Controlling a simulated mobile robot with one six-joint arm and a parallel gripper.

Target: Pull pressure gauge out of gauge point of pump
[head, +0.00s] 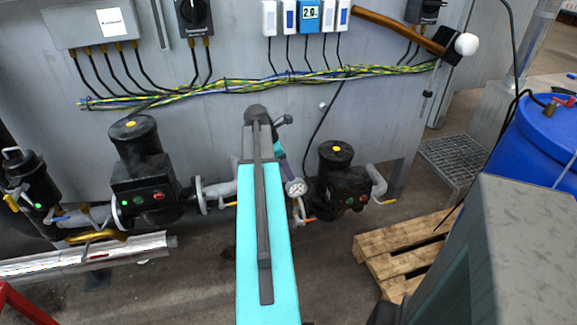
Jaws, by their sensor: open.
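The pressure gauge (296,187) has a round white face and sits by the pipework left of the right black pump (342,182). My turquoise arm reaches up from the bottom middle and bends down at its far end. My gripper (286,172) is mostly hidden behind the arm, just above and left of the gauge in the picture. It is open. The fingertips are too small to make out, and I cannot tell whether they touch the gauge. The gauge point under the gauge is also not clear.
A second black pump (146,175) stands left of my arm. Cables (260,83) run across the grey wall behind, with a hammer (410,33) above them. A wooden pallet (400,248) and a blue barrel (540,150) are at right. Floor in front of the right pump is clear.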

